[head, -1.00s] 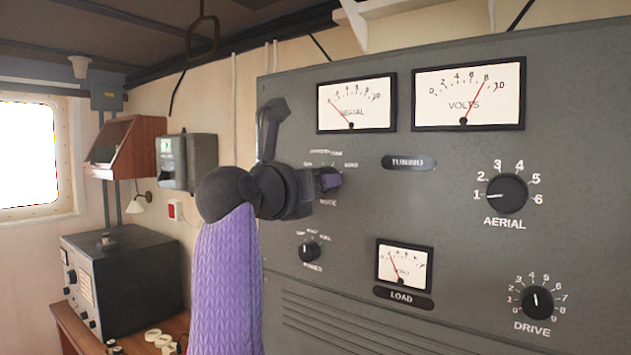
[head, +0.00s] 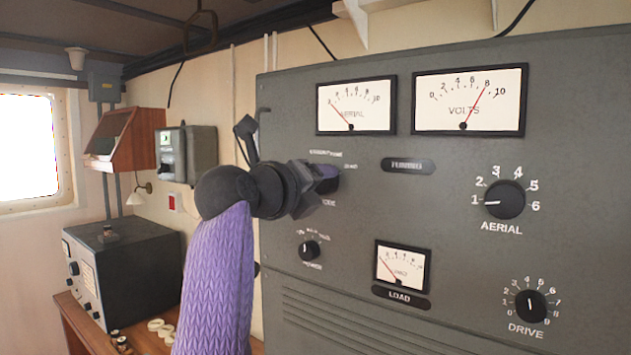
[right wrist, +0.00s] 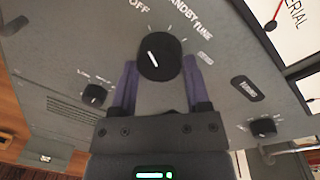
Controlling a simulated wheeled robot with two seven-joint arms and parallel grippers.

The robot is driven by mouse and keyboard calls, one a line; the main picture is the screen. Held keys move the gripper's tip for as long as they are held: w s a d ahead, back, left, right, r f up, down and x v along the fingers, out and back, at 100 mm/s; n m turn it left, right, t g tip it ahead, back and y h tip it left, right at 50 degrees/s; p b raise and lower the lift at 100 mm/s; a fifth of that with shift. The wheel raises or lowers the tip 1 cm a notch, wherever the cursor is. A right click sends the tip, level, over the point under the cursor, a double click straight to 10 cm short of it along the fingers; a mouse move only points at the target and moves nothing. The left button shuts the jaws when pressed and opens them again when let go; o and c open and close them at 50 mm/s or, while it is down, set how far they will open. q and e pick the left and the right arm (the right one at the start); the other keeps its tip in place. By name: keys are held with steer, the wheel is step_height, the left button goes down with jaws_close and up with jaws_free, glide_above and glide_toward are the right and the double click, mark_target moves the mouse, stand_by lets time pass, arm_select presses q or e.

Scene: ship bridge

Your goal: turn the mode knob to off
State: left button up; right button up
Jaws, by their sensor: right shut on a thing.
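The mode knob (right wrist: 160,62) is round and black with a white pointer line, on the grey panel. In the right wrist view its pointer leans up and left, roughly toward the OFF label (right wrist: 139,11). The STANDBY, TUNE and a further label lie to the right around it. My right gripper (head: 322,179) is at the knob in the head view, and its fingers mostly hide the knob there. In the right wrist view its two purple fingers stand on either side of the knob, shut on it. My left gripper is not in view.
The grey panel (head: 460,250) also carries a smaller knob (head: 309,249) below, the AERIAL knob (head: 505,199) and the DRIVE knob (head: 531,305) at right. Meters sit above, and the load meter (head: 402,265) below. A radio box (head: 125,275) stands on a desk at left.

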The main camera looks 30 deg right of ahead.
stand_by(0.4)
steer(key=o, duration=1.3)
steer(key=b+v, duration=0.4)
steer(key=v, duration=0.6)
steer(key=shift+b, duration=0.35)
